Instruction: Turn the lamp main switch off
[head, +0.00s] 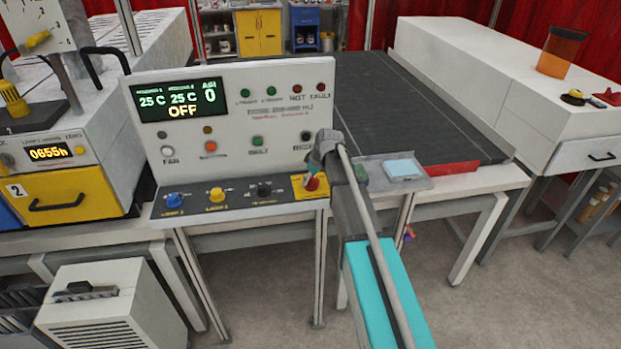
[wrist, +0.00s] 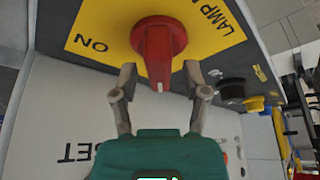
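The lamp main switch is a red rotary knob (wrist: 155,42) on a yellow plate (wrist: 112,22) in the wrist view. The plate carries an "ON" mark and partly visible "LAMP M..." lettering, both upside down there. The knob's grip bar points down the picture, towards my gripper (wrist: 158,74). The two fingers are spread, one on each side of the bar, with small gaps visible. In the head view the red knob (head: 312,184) shows at the right end of the console's lower panel, partly covered by my gripper (head: 314,172). The OFF mark is not visible.
The console (head: 235,110) has a lit display (head: 180,100) reading OFF. Blue (head: 173,200), yellow (head: 217,195) and black (head: 264,189) knobs share the lower panel. A grey tray (head: 425,180) and dark conveyor (head: 400,110) lie to the right.

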